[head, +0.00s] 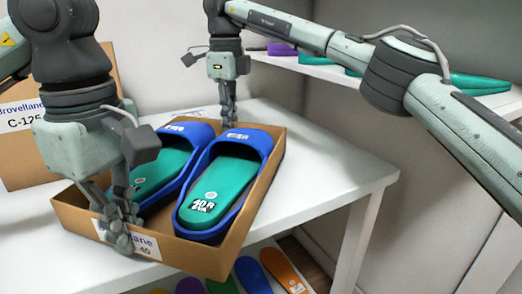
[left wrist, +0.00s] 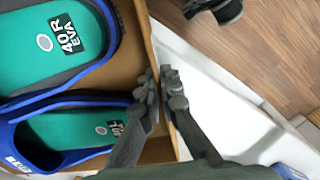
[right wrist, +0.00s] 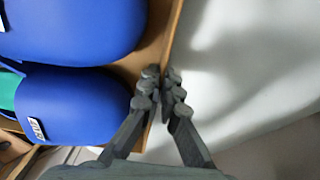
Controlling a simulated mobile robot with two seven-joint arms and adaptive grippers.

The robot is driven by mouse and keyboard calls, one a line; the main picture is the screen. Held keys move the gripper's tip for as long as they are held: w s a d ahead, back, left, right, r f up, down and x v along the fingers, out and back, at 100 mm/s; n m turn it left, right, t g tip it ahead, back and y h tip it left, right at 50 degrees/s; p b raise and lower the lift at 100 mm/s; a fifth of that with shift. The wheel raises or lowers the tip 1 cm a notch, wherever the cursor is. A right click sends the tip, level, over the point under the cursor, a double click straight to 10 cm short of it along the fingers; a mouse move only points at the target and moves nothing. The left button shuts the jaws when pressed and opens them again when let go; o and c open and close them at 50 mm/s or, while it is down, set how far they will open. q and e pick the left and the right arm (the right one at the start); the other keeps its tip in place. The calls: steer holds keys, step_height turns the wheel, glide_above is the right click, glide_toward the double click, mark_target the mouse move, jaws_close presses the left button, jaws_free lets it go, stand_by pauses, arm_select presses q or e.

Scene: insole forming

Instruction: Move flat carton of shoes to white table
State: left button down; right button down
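The flat carton (head: 195,258) is an open, shallow brown box with a white label on its front wall. A pair of blue slide shoes (head: 228,183) with green insoles lies in it. It is at the front of a white table (head: 340,165); I cannot tell whether it rests on it or is slightly raised. My left gripper (head: 118,238) is at the front left wall, its fingers closed around it; the wall shows between them in the left wrist view (left wrist: 160,82). My right gripper (head: 229,118) pinches the far wall, also seen in the right wrist view (right wrist: 163,80).
A taller brown box (head: 20,150) with a printed label stands behind at the left. Coloured insoles lie on a lower level (head: 252,275) and on a white shelf (head: 325,70) at the back. The table is clear right of the carton. Wooden floor (left wrist: 260,40) lies beyond its edge.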

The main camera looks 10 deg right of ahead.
steer(key=shift+d+f, duration=0.15)
arm_select(q)
steer(key=c, duration=1.7)
jaws_free()
arm_select(e)
steer(key=c, duration=1.7)
jaws_free()
steer(key=shift+d, duration=0.1)
arm_select(q)
steer(key=r, duration=0.7)
steer(key=shift+a, duration=0.2)
steer(key=shift+d+r, duration=0.2)
steer(key=shift+r, duration=0.3)
arm_select(e)
steer(key=r, duration=0.7)
steer(key=shift+a, duration=0.2)
steer(key=shift+r, duration=0.6)
steer(key=shift+s+a, duration=0.1)
